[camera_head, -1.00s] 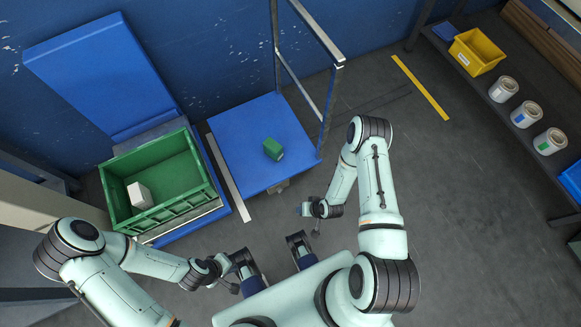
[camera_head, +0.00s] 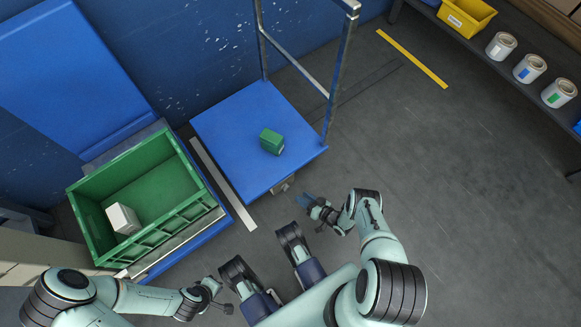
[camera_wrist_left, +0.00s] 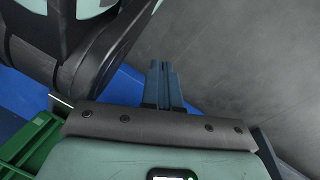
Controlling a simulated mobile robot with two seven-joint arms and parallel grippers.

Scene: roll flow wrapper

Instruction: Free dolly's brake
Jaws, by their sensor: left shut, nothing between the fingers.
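The dolly (camera_head: 230,125) is a flat blue platform with an upright metal handle frame. A small metal part (camera_head: 281,187) shows under its front edge; I cannot tell whether this is the brake or how it is set. A green box (camera_head: 271,141) sits on the platform. My right gripper (camera_head: 305,200), with blue fingers, is just in front of the dolly's front edge, near that part and apparently apart from it; its opening is too small to read. My left gripper (camera_wrist_left: 163,85) is shut and empty, its blue fingers together over the grey floor.
A green crate (camera_head: 168,238) holding a white box (camera_head: 123,219) stands left on a blue base. The floor (camera_head: 460,170) right of the dolly is clear.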

